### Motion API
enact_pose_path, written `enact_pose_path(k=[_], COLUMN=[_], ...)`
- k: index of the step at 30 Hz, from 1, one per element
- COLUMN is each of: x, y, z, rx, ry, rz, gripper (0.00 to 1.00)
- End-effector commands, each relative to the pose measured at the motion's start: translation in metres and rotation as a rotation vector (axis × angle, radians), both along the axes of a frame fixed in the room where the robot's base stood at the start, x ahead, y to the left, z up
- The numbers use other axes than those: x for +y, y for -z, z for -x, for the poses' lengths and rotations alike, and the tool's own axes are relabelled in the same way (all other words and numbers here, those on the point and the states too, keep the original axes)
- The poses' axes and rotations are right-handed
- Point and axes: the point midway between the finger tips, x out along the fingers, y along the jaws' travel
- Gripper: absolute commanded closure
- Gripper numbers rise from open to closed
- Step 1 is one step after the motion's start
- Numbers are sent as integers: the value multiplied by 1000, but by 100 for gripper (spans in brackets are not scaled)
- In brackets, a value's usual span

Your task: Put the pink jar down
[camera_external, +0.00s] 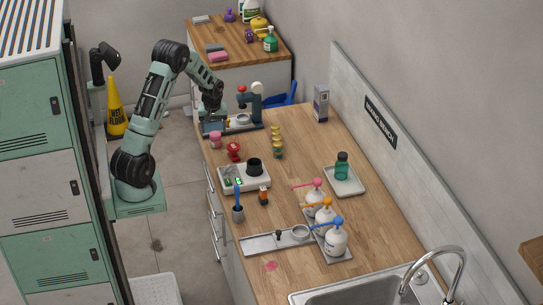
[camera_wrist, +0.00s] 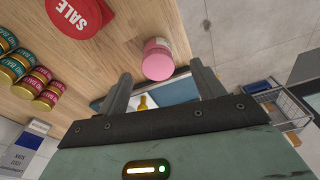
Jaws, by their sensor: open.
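The pink jar (camera_external: 215,141) stands on the wooden counter near its left edge, in front of the grey tray of the blue-grey device. In the wrist view the pink jar (camera_wrist: 157,58) is just beyond my fingertips, close to the counter edge, with nothing gripping it. My gripper (camera_wrist: 160,82) is open, its two dark fingers apart with no object held between them. In the external view my gripper (camera_external: 213,108) is above and behind the jar, partly hidden against the device and my wrist.
A red sale sign (camera_wrist: 76,14) and stacked small tins (camera_wrist: 28,75) are beside the jar; the tins (camera_external: 277,142) also show externally. The blue-grey device (camera_external: 256,108) stands close to my gripper. A white scale (camera_external: 236,184) is nearer the front. Floor lies beyond the left edge.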

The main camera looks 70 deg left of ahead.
Motion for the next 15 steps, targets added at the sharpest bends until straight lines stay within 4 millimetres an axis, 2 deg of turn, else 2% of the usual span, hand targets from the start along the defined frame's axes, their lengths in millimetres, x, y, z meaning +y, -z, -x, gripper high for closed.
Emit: enact_pose_path(k=[8, 15], x=[3, 9], y=[19, 47], z=[-1, -6], rx=[0, 1], ry=[-1, 1], rz=[0, 2], gripper=[32, 32])
